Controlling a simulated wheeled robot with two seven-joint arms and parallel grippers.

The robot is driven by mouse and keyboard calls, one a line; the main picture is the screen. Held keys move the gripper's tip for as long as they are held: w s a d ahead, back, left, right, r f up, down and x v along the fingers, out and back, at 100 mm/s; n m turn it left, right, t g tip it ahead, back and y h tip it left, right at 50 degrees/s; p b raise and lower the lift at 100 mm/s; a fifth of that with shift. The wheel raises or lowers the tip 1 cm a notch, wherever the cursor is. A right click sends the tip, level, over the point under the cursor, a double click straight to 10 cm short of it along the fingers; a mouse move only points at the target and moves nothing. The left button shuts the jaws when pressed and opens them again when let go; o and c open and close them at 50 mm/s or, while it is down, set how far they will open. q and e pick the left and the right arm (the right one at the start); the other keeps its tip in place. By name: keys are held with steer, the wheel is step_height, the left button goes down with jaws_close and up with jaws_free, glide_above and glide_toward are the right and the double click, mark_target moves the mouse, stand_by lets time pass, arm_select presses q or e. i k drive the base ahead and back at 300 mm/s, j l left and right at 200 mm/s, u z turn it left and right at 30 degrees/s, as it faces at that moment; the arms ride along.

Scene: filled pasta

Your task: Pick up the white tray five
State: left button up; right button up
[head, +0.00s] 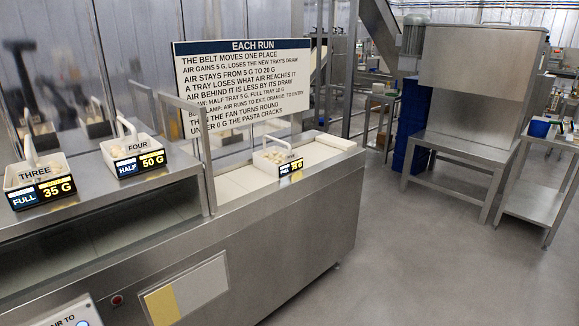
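A small white tray (264,163) with an upright looped handle stands on the pale belt (236,181) at the right part of the steel machine. Pale pieces lie in it. A dark tag with yellow figures is on its front; the name and figures are too small to read, so I cannot confirm that it is tray five. A white tray marked THREE (38,172) stands at the far left, with a tag reading FULL 35 G. A white tray marked FOUR (138,145) stands right of it, with a tag reading HALF 50 G. Neither gripper shows.
A steel frame post (206,165) stands between tray FOUR and the belt tray. A large rules sign (243,88) rises behind the belt. A white roller or bar (335,142) closes the belt's right end. The grey floor (430,250) on the right is clear, before a steel bench (465,150).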

mark_target(277, 162)
steer(key=i+u, duration=0.1)
steer(key=u, duration=0.6)
steer(key=i+l+u, duration=0.15)
steer(key=u, duration=0.25)
steer(key=i+l+u, duration=0.35)
steer(key=l, duration=0.2)
steer(key=i+l+u, duration=0.2)
steer(key=l, duration=0.15)
steer(key=i+l+u, duration=0.2)
steer(key=l+u, duration=0.15)
steer(key=l, duration=0.3)
steer(key=i+l, duration=0.1)
steer(key=l, duration=0.35)
steer(key=i+l, duration=0.15)
steer(key=l, duration=0.3)
steer(key=i+l, duration=0.1)
steer(key=l, duration=0.35)
steer(key=i+l+u, duration=0.1)
steer(key=l, duration=0.35)
